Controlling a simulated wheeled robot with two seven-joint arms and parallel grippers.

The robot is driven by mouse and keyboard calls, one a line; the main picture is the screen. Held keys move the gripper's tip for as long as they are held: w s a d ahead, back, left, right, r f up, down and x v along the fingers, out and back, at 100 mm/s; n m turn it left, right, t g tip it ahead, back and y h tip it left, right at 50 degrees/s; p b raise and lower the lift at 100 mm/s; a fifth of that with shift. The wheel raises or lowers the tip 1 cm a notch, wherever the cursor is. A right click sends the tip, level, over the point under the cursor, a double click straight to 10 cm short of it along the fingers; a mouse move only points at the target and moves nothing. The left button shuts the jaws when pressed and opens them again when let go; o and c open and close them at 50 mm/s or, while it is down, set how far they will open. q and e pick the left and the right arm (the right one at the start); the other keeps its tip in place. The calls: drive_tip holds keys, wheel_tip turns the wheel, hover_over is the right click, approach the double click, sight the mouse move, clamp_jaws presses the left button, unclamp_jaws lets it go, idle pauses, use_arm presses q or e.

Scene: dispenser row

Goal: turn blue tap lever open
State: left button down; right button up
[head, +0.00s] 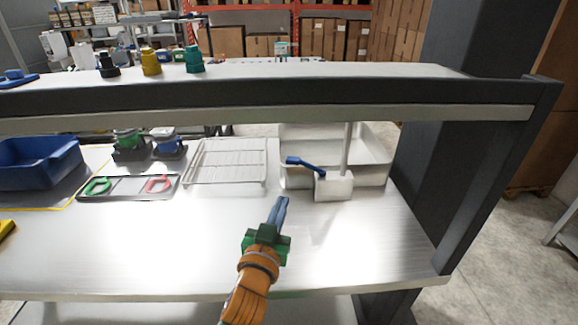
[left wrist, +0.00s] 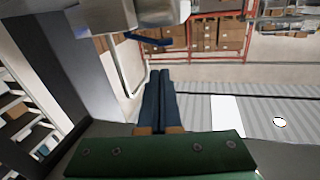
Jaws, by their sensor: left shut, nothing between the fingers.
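The blue tap lever (head: 306,164) sits on top of a pale tap block (head: 334,186) in front of a metal basin (head: 375,177), on the right part of the bench. It points left from the block. In the left wrist view the lever (left wrist: 148,39) shows at the top, beyond the fingertips. My left gripper (head: 281,202) is shut and empty, a little in front of and left of the tap block, apart from the lever. In the left wrist view its two blue fingers (left wrist: 160,77) lie together. My right gripper is not in view.
A wire rack (head: 227,161) lies left of the basin, and a tray (head: 126,188) with green and red rings lies further left. A blue bin (head: 38,164) stands at far left. A shelf beam (head: 270,97) crosses above the bench. The bench front is clear.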

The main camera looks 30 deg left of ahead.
sight(292, 164)
use_arm(q)
drive_tip(key=shift+n+y, duration=0.3)
drive_tip(key=shift+n, duration=0.2)
drive_tip(key=x, duration=0.4)
drive_tip(key=p+x, duration=0.1)
drive_tip(key=x, duration=0.4)
drive_tip(key=f+x, duration=0.1)
drive_tip(key=x, duration=0.4)
drive_tip(key=shift+s+a+p, duration=0.15)
drive_tip(key=shift+a+p, duration=0.25)
